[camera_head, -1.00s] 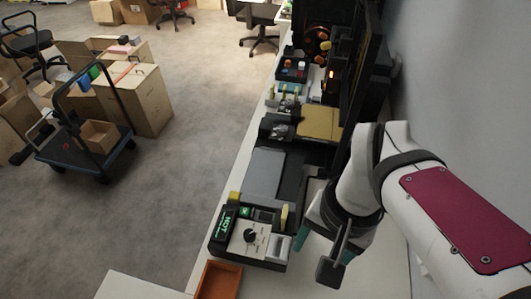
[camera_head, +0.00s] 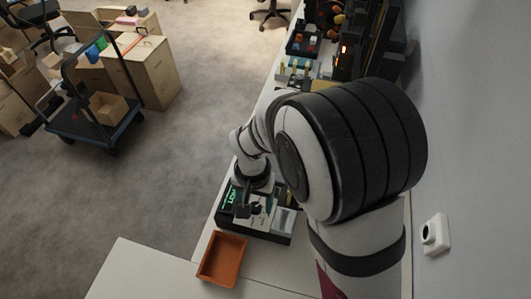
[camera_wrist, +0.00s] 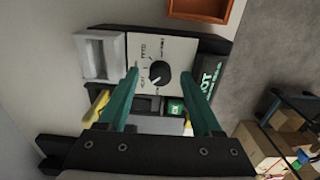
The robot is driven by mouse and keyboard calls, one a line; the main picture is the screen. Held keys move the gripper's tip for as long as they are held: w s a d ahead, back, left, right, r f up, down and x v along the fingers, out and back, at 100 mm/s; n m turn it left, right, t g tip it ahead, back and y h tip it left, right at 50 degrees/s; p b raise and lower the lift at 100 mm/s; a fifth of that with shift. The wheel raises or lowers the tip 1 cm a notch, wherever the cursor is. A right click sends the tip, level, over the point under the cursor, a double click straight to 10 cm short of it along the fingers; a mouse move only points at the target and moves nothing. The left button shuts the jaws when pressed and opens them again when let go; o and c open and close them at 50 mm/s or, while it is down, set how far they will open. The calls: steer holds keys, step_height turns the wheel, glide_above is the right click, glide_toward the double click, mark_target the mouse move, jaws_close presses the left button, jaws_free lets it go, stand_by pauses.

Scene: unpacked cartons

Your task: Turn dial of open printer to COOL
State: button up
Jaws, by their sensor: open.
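The open printer's control panel (camera_wrist: 178,52) fills the middle of the wrist view, with a round black dial (camera_wrist: 159,73) on its white plate. The dial's pale pointer mark points towards the lower left in that view; the small labels around it are mostly too small to read. A green display (camera_wrist: 207,80) beside it reads HOT. My gripper (camera_wrist: 162,70) is open, its two green fingers on either side of the dial in the picture. I cannot tell whether they touch it.
An orange tray (camera_head: 238,262) lies on the white table in front of the printer; its edge also shows in the wrist view (camera_wrist: 227,12). The wall with a socket (camera_head: 436,234) is at the right. Other devices stand further along the table. A trolley (camera_head: 75,128) stands on the floor.

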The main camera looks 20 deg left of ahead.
steer(key=shift+f, duration=0.25)
steer(key=shift+c, duration=0.3)
jaws_close()
steer(key=shift+n, duration=0.3)
steer(key=n, duration=0.4)
steer(key=shift+n, duration=2.1)
